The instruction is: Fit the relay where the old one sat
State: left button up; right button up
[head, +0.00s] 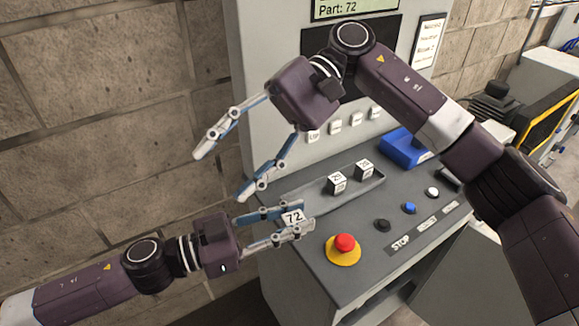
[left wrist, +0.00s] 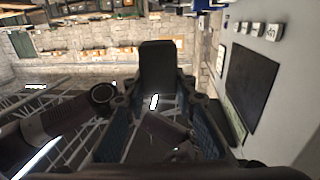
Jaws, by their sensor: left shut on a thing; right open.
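A small white relay block marked 72 (head: 292,216) is held between the fingers of my left gripper (head: 303,223), in front of the console's left front edge. My left gripper is shut on it, with its 72 face showing upward. In the left wrist view the fingers frame a dark block shape (left wrist: 160,68); I cannot tell whether this is the relay. My right gripper (head: 222,173) is open and empty, above and left of the relay. Two similar blocks (head: 338,183) (head: 365,168) sit in a shallow grey tray (head: 310,208) on the console. I cannot make out the old relay's seat.
A red stop button (head: 344,242), smaller buttons (head: 409,208) and a blue bin (head: 402,148) stand on the console.

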notch_tip(320, 180, down, 4)
jog(key=d+f+n+t+h, duration=0.1)
jog(key=d+n+t+h, duration=0.1)
jog(key=t+h, duration=0.25)
jog(key=n+t+h, duration=0.1)
jog(key=t+h, duration=0.3)
jog(key=h, duration=0.2)
send_near(293, 217)
jog(key=shift+w+d+y, duration=0.15)
jog(key=shift+d+y, duration=0.1)
jog(key=f, duration=0.3)
jog(key=s+f, duration=0.1)
jog(key=f, duration=0.7)
jog(key=shift+s+d+f, duration=0.1)
jog(key=shift+s+d, duration=0.15)
jog(key=shift+d, duration=0.1)
jog(key=shift+c, duration=0.2)
jog(key=c, duration=1)
pick_arm(q)
jog(key=o, duration=1.2)
pick_arm(e)
jog(key=shift+c, duration=1)
